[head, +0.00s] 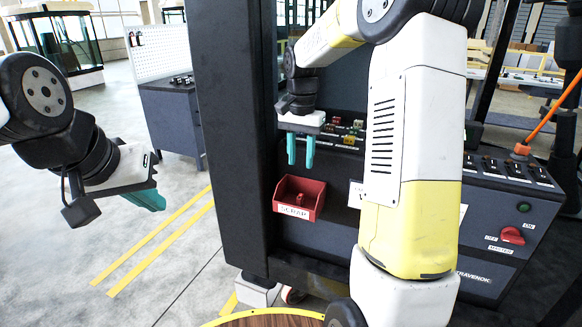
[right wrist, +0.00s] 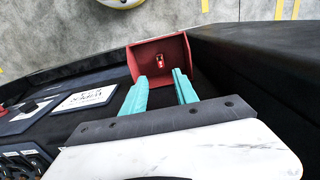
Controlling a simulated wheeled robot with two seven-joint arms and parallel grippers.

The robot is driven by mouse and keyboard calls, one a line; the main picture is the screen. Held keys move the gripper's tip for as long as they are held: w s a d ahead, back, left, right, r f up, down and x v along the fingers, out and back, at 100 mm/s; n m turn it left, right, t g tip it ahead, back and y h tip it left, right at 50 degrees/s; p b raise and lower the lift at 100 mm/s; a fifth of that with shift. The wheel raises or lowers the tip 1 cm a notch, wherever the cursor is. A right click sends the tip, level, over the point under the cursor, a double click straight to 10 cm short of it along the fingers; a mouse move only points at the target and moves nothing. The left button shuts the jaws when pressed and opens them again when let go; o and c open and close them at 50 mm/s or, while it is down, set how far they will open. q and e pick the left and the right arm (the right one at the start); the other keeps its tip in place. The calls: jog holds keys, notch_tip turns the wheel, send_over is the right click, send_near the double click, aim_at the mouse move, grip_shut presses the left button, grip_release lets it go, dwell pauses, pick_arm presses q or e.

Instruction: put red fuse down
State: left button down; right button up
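The red fuse (right wrist: 159,62) lies inside a red bin (right wrist: 178,48) in the right wrist view. In the head view the bin (head: 313,209) carries a SCRAP label and hangs on the front of the dark console; a small red shape, the fuse (head: 300,198), shows inside. My right gripper (head: 300,164) is above the bin with its two teal fingers apart and nothing between them. The fingers (right wrist: 161,78) point toward the bin in the right wrist view. My left gripper (head: 150,200) is at the far left, away from the console; its fingers show side-on.
Several coloured fuses (head: 348,132) sit on the console panel behind my right gripper. A dark post (head: 222,130) stands just left of the bin. A red master switch (head: 512,236) is on the console's right. The floor at left is clear.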

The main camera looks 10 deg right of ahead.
jog(key=s+r+n+t, duration=0.3)
jog(key=s+r, duration=0.5)
jog(key=s, duration=0.3)
jog(key=s+a+n+t+y, duration=0.2)
jog(key=s+n+t, duration=0.1)
jog(key=s, duration=1)
jog(key=shift+s+f+n, duration=0.15)
jog(key=shift+f+n, duration=0.3)
jog(key=shift+n, duration=0.25)
